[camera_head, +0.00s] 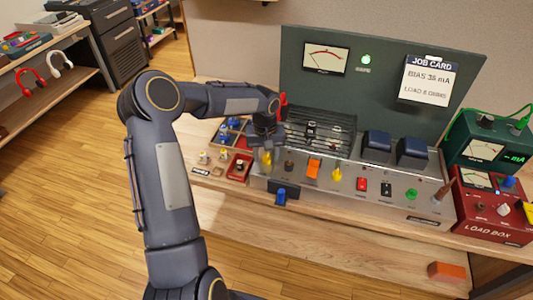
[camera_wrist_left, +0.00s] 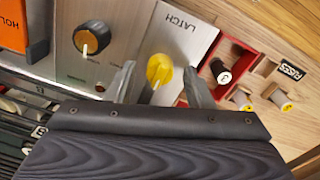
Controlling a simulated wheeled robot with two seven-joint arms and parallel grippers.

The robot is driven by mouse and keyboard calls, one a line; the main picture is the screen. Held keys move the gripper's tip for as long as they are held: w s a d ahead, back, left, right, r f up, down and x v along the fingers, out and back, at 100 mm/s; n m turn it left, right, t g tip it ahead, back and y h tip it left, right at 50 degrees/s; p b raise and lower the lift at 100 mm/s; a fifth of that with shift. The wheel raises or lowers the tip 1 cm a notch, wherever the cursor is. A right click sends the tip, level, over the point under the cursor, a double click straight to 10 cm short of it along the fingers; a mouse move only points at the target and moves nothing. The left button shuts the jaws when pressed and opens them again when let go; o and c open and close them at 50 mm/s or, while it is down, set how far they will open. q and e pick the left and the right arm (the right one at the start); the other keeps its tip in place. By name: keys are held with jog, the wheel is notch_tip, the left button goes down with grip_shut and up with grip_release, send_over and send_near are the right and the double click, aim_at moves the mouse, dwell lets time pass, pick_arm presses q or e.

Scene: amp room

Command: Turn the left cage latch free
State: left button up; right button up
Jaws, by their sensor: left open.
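The left cage latch is a yellow knob (camera_wrist_left: 159,68) on a silver plate marked LATCH in the left wrist view. In the head view the yellow knob (camera_head: 266,158) sits at the left end of the amp's front panel, just below my gripper. My left gripper (camera_wrist_left: 160,78) is open, with one finger on each side of the knob. I cannot tell whether either finger touches it. The dark wire cage (camera_head: 320,132) lies behind the panel. A second yellow knob (camera_head: 337,174) is on the panel further right. My right gripper is not in view.
The wooden tray (camera_wrist_left: 264,90) with a red compartment and small plugs lies close beside the latch plate. A black knob with an orange cap (camera_wrist_left: 91,37) is on its other side. A red load box (camera_head: 490,210) stands at the right. An orange block (camera_head: 447,271) lies near the front edge.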

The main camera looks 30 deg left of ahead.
pick_arm(q)
jog(key=c, duration=1)
jog(key=shift+m, duration=0.3)
jog(key=m, duration=0.3)
jog(key=shift+m, duration=0.3)
jog(key=m, duration=0.4)
jog(key=shift+m, duration=0.3)
jog(key=m, duration=0.4)
jog(key=shift+d, duration=0.1)
jog(key=m, duration=0.5)
jog(key=shift+g, duration=0.3)
jog(key=shift+m, duration=0.3)
